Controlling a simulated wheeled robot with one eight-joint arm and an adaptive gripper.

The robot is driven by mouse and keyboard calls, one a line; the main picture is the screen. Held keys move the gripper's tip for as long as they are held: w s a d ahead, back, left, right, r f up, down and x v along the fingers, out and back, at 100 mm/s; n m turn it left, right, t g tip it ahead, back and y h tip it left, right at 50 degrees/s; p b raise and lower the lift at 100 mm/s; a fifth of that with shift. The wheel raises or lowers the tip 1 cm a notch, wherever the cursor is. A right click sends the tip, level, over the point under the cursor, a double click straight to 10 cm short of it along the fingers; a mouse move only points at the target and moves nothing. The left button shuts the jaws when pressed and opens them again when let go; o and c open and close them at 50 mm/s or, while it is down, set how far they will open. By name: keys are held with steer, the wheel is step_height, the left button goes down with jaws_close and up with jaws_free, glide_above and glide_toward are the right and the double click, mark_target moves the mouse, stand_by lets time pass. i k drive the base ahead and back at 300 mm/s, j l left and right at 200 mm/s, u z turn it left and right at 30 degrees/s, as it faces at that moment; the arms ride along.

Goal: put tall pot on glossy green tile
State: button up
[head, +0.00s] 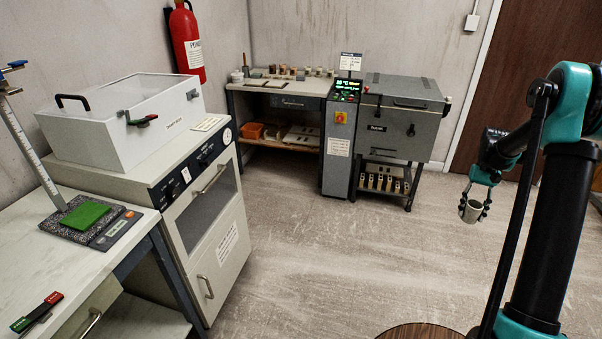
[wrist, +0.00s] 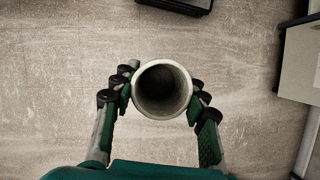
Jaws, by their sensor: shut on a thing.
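My gripper (head: 475,207) is shut on a pale, round, hollow pot (head: 471,211), held upright above the bare floor at the right. In the wrist view the fingers (wrist: 160,95) press on both sides of the pot (wrist: 162,66), and its open mouth and dark inside show. A flat green square (head: 87,216) lies on the speckled base of a measuring stand on the left bench. It may be the glossy green tile, but its gloss is hard to judge. The gripper is far to the right of it.
A white cabinet (head: 215,225) with a lidded box (head: 140,118) on top stands beyond the left bench (head: 60,265). A far bench (head: 272,87) holds small coloured pieces. A grey machine (head: 395,128) stands beside it. The floor (head: 320,260) between is clear.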

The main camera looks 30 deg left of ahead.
mark_target(84, 216)
steer(key=i+l+u, duration=0.1)
steer(key=u, duration=0.35)
steer(key=i+l+u, duration=0.2)
steer(key=u, duration=0.25)
steer(key=i+l+u, duration=0.1)
steer(key=l+u, duration=0.15)
steer(key=u, duration=0.2)
steer(key=i+l+u, duration=0.1)
steer(key=l+u, duration=0.15)
steer(key=u, duration=0.2)
